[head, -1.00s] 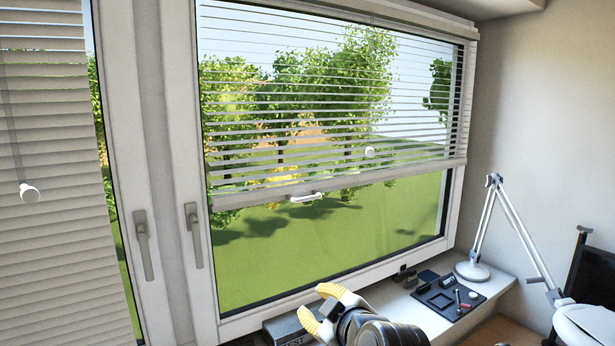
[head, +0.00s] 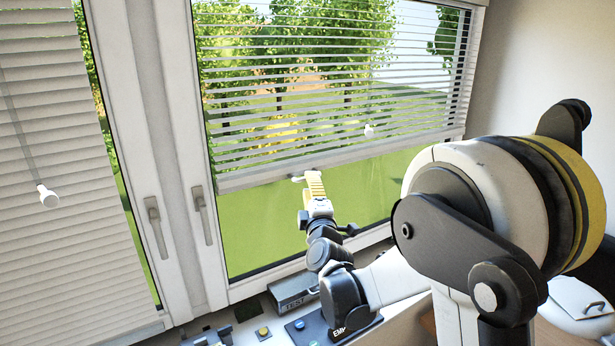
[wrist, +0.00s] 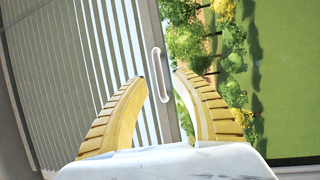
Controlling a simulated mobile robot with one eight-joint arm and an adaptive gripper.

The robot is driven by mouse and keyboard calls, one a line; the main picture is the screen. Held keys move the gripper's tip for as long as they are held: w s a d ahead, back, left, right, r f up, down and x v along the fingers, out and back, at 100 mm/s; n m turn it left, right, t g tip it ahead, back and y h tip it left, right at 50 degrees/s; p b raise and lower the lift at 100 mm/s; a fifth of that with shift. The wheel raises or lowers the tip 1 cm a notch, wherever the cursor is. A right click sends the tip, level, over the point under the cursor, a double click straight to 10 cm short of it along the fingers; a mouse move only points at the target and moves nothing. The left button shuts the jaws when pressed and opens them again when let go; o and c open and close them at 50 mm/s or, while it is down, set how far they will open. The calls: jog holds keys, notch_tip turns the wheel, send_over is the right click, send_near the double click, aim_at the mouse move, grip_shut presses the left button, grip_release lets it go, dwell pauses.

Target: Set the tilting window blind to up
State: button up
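A white slatted blind (head: 320,100) hangs partway down the right window, its slats open, with clear glass below its bottom rail (head: 390,148). A small white handle (wrist: 157,90) sits on the rail; in the head view my gripper mostly hides it. My gripper (head: 312,174) is at this handle, below the rail. In the wrist view, the yellow fingers of my gripper (wrist: 160,76) are spread apart, with the handle between their tips, apparently not clamped. A white cord knob (head: 369,130) hangs in front of the same blind.
A second blind (head: 60,150) covers most of the left window, with its own white knob (head: 48,197). Window handles (head: 202,214) (head: 156,226) are on the frames. The sill below holds a grey TEST box (head: 292,292) and small devices.

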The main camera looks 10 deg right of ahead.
jog(key=shift+w+d+r, duration=0.1)
jog(key=shift+w+r, duration=0.05)
jog(key=shift+w, duration=0.8)
jog(key=shift+w+d+r, duration=0.1)
jog(key=shift+w+r, duration=0.05)
jog(key=shift+w, duration=0.75)
grip_shut()
